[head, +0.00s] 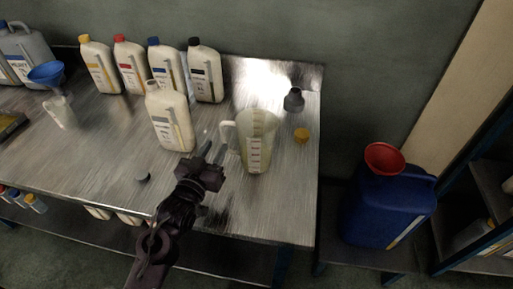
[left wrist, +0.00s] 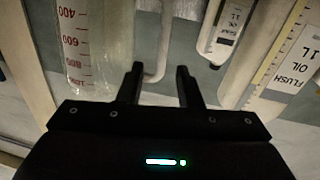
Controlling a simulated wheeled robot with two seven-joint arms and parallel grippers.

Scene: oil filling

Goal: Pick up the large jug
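The large jug (head: 258,138) is a clear measuring jug with a printed scale, standing upright on the metal table. Its handle (head: 227,135) points left. In the left wrist view the jug (left wrist: 98,45) fills the upper left, and its handle (left wrist: 153,72) shows ahead of the gap between my fingers. My left gripper (head: 214,150) is open and empty, close to the left of the handle; it also shows in the left wrist view (left wrist: 161,88). I cannot tell whether it touches the handle. My right gripper is not in view.
A cream flush oil bottle (head: 171,122) stands uncapped left of the jug. Several capped bottles (head: 130,68) line the back. A blue canister (head: 385,210) with red funnel (head: 384,158) stands beyond the table's right edge.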

